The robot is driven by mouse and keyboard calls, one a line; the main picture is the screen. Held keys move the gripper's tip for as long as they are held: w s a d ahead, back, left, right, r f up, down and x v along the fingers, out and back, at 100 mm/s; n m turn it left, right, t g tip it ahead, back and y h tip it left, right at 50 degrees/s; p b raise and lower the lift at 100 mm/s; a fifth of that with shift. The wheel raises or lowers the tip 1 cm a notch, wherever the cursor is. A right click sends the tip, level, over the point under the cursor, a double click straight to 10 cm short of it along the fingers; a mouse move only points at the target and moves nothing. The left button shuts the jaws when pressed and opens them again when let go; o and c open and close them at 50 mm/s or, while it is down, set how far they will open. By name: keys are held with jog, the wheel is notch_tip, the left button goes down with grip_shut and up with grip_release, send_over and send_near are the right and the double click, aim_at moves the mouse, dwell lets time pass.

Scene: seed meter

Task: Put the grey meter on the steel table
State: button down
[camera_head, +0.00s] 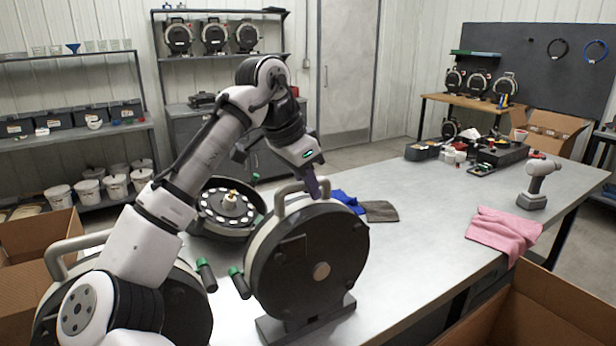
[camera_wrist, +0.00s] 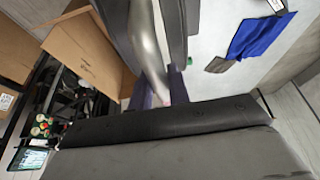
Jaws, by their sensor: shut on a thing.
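The meter in my grip (camera_head: 310,262) has a dark round face, a pale grey rim, a top handle and a dark foot. It stands upright at the near side of the steel table (camera_head: 410,215). Whether its foot touches the tabletop I cannot tell. My gripper (camera_head: 314,190) is shut on the top handle. In the wrist view the grey handle (camera_wrist: 147,45) runs between my purple-grey fingers (camera_wrist: 158,92). A dark body fills the lower part of that view.
Another meter (camera_head: 185,305) is partly hidden behind my arm at the lower left. An open meter with a seed disc (camera_head: 228,207) lies behind. Cardboard boxes (camera_head: 545,305) flank the table. The table's middle is clear.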

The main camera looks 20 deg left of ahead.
jog(key=c, duration=1.7)
grip_release()
jog(key=shift+c, duration=0.2)
jog(key=o, duration=0.4)
jog(key=v, duration=1.2)
jog(key=shift+s, duration=0.1)
